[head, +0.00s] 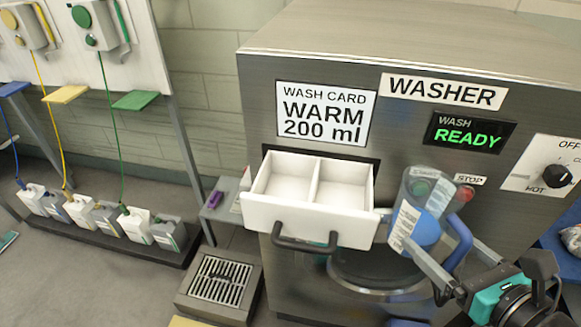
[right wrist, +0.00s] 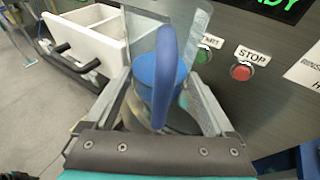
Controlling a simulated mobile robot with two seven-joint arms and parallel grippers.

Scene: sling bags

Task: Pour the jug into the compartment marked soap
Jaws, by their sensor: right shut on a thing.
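The clear jug (head: 415,205) with blue liquid, a blue handle and a white label is to the right of the open white drawer (head: 310,218), in front of the washer. It looks roughly upright. My right gripper (head: 440,247) is shut on the jug; in the right wrist view its fingers flank the jug (right wrist: 160,70) and the blue handle faces the camera. The drawer has a left compartment (head: 282,178) and a right compartment (head: 342,185), both looking empty. I see no readable soap mark on either. My left gripper is not in view.
The washer (head: 440,150) bears a wash card (head: 325,113) reading "WARM 200 ml" and a READY display (head: 468,134). The stop button (head: 464,194) and dial (head: 556,176) are near the jug. A drain grate (head: 217,282) and several bottles (head: 135,222) stand lower left.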

